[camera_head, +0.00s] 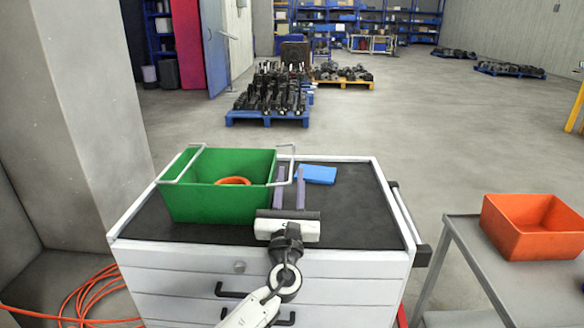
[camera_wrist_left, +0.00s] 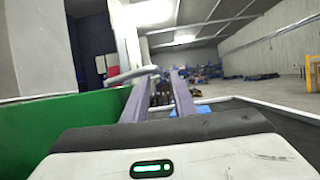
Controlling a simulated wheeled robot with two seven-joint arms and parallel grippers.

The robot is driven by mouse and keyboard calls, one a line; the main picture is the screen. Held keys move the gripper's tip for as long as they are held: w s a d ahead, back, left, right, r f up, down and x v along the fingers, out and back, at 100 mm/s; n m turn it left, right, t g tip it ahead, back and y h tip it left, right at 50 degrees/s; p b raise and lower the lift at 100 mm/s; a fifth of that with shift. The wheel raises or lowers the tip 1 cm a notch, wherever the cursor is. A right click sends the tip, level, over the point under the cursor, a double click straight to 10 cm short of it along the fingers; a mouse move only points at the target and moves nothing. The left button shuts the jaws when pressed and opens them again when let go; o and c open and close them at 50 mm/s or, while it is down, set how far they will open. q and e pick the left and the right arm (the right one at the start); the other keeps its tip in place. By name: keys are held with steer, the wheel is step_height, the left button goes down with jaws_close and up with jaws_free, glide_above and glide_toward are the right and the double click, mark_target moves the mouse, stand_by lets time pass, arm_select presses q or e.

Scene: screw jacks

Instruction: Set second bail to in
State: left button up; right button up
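A green crate (camera_head: 215,205) with two pale wire bails stands on the black top of a drawer cabinet. The right bail (camera_head: 292,160) leans out past the right rim. I cannot tell which one is the second. My left gripper (camera_head: 290,173) is at the crate's right side, its two purple-grey fingers apart with a gap between them. The right bail's outer bar shows close to these fingers; contact is unclear. In the left wrist view, a pale bail bar (camera_wrist_left: 132,75) shows near the fingertips (camera_wrist_left: 162,72). My right gripper is not in view.
An orange ring-like thing (camera_head: 233,181) lies in the crate. A blue flat object (camera_head: 316,174) lies behind the gripper on the cabinet top (camera_head: 355,210). The cabinet top's right part is clear. An orange bin (camera_head: 530,226) stands on a grey cart at right.

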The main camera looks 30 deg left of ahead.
arm_select(q)
steer(key=shift+x, duration=1.5)
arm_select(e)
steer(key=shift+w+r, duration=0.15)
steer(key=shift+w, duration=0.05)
arm_select(q)
jaws_close()
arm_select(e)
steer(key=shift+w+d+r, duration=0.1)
